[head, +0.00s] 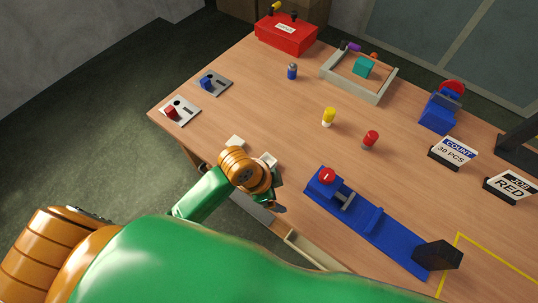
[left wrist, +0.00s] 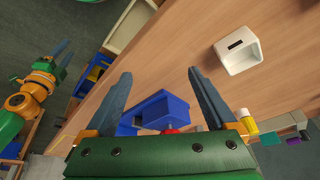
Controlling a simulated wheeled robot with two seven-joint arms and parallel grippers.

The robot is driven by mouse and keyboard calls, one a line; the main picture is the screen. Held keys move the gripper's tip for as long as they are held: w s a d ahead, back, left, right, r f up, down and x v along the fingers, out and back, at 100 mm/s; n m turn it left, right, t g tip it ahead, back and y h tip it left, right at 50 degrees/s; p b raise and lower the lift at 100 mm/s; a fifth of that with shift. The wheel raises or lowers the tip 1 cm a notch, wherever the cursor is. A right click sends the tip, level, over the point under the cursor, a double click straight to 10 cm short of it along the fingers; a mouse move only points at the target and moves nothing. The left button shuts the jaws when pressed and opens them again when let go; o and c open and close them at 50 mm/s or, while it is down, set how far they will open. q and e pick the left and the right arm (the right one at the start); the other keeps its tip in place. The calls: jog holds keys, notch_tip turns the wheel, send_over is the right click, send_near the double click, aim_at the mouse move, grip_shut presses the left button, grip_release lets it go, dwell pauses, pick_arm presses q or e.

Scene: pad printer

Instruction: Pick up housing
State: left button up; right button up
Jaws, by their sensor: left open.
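A white housing (left wrist: 240,50) with a dark slot lies on the table in the left wrist view, beyond and right of my left fingertips and apart from them. In the head view two pale pieces show beside my left wrist: one (head: 235,141) lies clear, and the other (head: 268,160) is partly hidden by it. I cannot tell which is that housing. My left gripper (head: 279,207) is open and empty over the near table edge; its spread fingers (left wrist: 160,75) show in the wrist view. My right gripper (left wrist: 62,60) shows at the left there, fingers apart.
The blue pad printer (head: 370,220) with a red knob stands right of my left gripper. A yellow bottle (head: 328,117) and a red one (head: 371,138) stand mid-table. A fenced tray (head: 352,88) and red box (head: 286,35) are farther back. An open bin (head: 305,248) sits below the near edge.

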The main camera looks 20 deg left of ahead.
aim_at(267, 160)
pick_arm(q)
jog(key=m, duration=0.1)
jog(key=w+m, duration=0.2)
jog(key=shift+d+r+m+g, duration=0.3)
jog(key=shift+d, duration=0.1)
jog(key=w+m, duration=0.1)
jog(key=w+a+r+m+y, duration=0.1)
jog(key=m, duration=0.1)
jog(key=shift+w+a+g, duration=0.15)
jog(key=shift+w+g, duration=0.05)
jog(key=shift+g, duration=0.2)
jog(key=w+a+r+m+y, duration=0.1)
jog(key=a, duration=0.1)
jog(key=w+a+r+m, duration=0.1)
jog(key=w+a, duration=0.1)
jog(key=w+a+r+m+y, duration=0.1)
jog(key=w+m, duration=0.1)
jog(key=shift+a+r+g+y, duration=0.2)
jog(key=shift+a+g+y, duration=0.1)
jog(key=shift+a+g, duration=0.1)
jog(key=f, duration=0.4)
jog(key=d+f, duration=0.1)
jog(key=f, duration=0.1)
jog(key=shift+s+f+p, duration=0.3)
jog(key=shift+f, duration=0.1)
jog(key=c, duration=1.4)
